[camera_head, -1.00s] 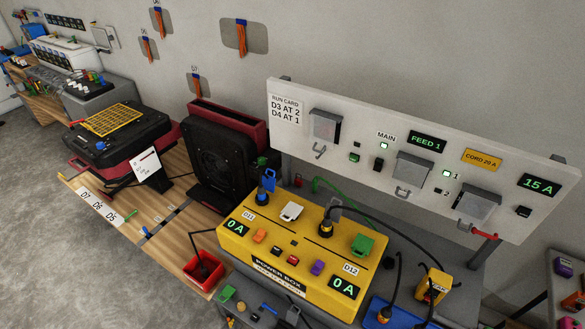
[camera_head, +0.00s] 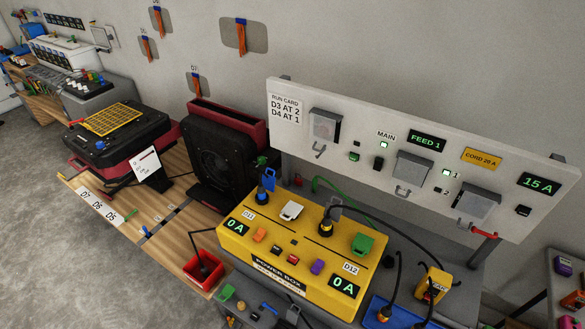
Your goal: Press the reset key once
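No key with a readable "reset" label shows, so I cannot tell which key it is. The yellow power box (camera_head: 262,264) has a red key (camera_head: 293,260) and a dark key (camera_head: 279,252) on its top. Orange (camera_head: 260,235) and purple (camera_head: 317,267) parts sit on either side of them. Its two displays, by D11 and D12, both read 0 A. The white panel (camera_head: 300,141) behind has lit MAIN and 1 lamps, a FEED 1 display, a 15 A display and several small dark switches. Neither gripper is in view.
A red bin (camera_head: 204,268) stands left of the power box on the wooden bench. A black and red fan unit (camera_head: 222,150) stands behind it. Cables and a small yellow block (camera_head: 433,285) lie at the right. A blue tray (camera_head: 400,313) is at the front right.

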